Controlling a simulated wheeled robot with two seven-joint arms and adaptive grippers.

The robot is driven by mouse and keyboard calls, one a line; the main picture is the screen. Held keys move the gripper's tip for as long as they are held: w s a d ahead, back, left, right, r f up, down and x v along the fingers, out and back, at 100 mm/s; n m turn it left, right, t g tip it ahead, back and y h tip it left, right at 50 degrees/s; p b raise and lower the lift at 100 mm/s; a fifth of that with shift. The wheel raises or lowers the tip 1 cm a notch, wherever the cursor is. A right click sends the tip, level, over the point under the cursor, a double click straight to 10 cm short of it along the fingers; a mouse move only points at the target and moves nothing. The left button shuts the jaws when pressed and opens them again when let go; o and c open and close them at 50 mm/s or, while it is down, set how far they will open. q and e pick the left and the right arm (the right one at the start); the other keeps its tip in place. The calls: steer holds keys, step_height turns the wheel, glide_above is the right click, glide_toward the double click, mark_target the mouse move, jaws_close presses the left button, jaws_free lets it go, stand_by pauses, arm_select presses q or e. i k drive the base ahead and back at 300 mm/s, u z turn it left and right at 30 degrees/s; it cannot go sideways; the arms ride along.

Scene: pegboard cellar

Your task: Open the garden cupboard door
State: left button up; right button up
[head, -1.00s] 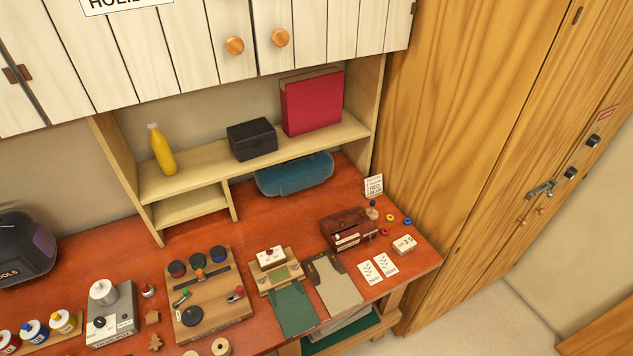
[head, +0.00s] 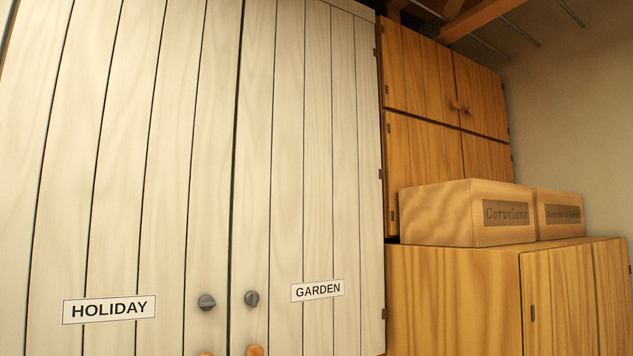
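The garden cupboard door (head: 312,170) is the right one of two tall pale plank doors in the head view. It carries a white GARDEN label (head: 317,290). A dark round knob (head: 252,298) sits near its left edge, with an orange wooden knob (head: 255,350) below, cut by the picture's bottom edge. Dark hinges (head: 380,174) show along its right edge. The door looks shut, flush with the HOLIDAY door (head: 125,170). Neither of my grippers is in view.
A wooden cupboard (head: 460,290) stands to the right. The workbench is out of view.

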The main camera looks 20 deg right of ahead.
mark_target(307, 231)
steer(key=k, duration=0.5)
steer(key=u, duration=1.1)
steer(key=i, duration=1.05)
steer(key=z, duration=1.4)
